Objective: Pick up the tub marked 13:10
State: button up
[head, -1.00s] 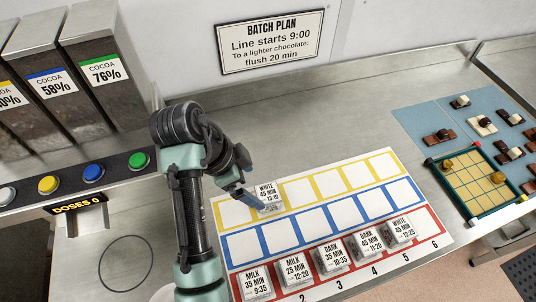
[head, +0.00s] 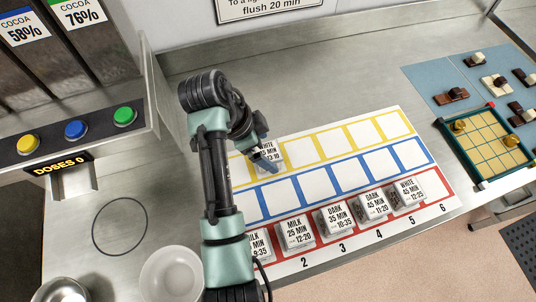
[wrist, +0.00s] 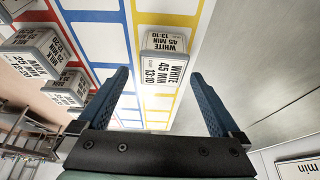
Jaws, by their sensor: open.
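The tub marked 13:10 (head: 268,150) stands in the yellow row of the board, its label reading WHITE 45 MIN 13:10. In the head view my gripper partly covers it. In the wrist view the tub (wrist: 164,72) shows ahead of and between my fingers, with its lid and one side visible. My gripper (wrist: 163,88) is open and empty, its two blue fingers apart on either side of the tub's line. I cannot tell how far the fingertips are from the tub. In the head view the gripper (head: 264,160) is at the tub.
Several labelled tubs, such as the one marked 12:20 (head: 294,235), stand in the red row. The other yellow and blue cells in view are empty. A white bowl (head: 172,274) stands at front left. A gold-gridded tray (head: 492,143) and chocolates lie at right.

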aim_at(268, 151)
jog(key=x, duration=0.4)
jog(key=shift+w+a, duration=0.1)
jog(key=c, duration=1.4)
notch_tip(268, 151, up, 9)
jog(key=shift+w+f, duration=0.1)
jog(key=shift+f, duration=0.1)
jog(key=shift+c, duration=0.2)
notch_tip(268, 151, up, 8)
jog(key=p, duration=0.8)
jog(key=shift+r, duration=0.2)
